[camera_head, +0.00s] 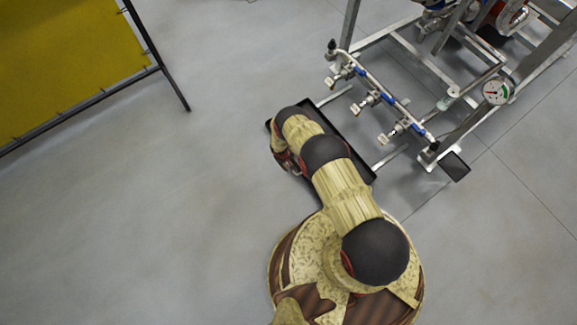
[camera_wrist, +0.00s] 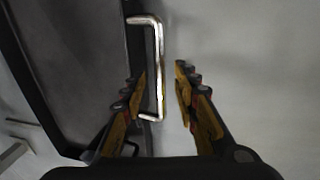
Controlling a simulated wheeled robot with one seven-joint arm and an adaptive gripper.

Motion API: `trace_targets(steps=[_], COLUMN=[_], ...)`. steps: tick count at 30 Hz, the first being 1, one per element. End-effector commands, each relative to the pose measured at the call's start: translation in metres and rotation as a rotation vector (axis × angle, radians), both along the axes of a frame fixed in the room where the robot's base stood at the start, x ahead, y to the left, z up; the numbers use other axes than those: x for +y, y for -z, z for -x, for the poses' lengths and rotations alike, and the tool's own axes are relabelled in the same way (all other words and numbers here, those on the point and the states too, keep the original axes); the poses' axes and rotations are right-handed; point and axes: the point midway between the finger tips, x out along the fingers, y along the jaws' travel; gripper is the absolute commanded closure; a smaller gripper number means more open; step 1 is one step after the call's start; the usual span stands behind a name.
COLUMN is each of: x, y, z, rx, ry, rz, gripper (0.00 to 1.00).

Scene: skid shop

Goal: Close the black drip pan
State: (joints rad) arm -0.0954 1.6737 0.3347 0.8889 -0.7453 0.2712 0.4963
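The black drip pan (camera_head: 362,168) is slid out on two rails from the skid frame, low near the floor, partly hidden under my arm in the head view. In the wrist view the dark pan (camera_wrist: 75,60) fills the left side, and its silver bar handle (camera_wrist: 159,65) stands at its edge. My gripper (camera_wrist: 161,85) is open, with one finger on each side of the handle; the left finger is over the pan side and the right over the floor. Whether either finger touches the handle I cannot tell. In the head view the gripper is mostly hidden by my arm.
The metal skid frame (camera_head: 397,38) stands at the upper right, with blue-handled valves (camera_head: 387,98) above the pan's back edge and a gauge (camera_head: 496,91). A yellow panel (camera_head: 70,60) on a dark frame stands upper left. Grey floor is clear at left.

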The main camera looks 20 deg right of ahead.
Motion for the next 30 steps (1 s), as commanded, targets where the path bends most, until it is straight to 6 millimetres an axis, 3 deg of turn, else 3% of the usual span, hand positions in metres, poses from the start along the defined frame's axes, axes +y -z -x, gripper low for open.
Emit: trace_targets(steps=[11,27,30], x=[-0.0014,-0.0014,-0.0013], y=[0.0064,0.0064,0.0064], z=[-0.0010,-0.0008,-0.0007], rx=[0.000,0.000,0.000], ry=[0.000,0.000,0.000], rz=[0.000,0.000,0.000], gripper=[0.70,1.00,1.00])
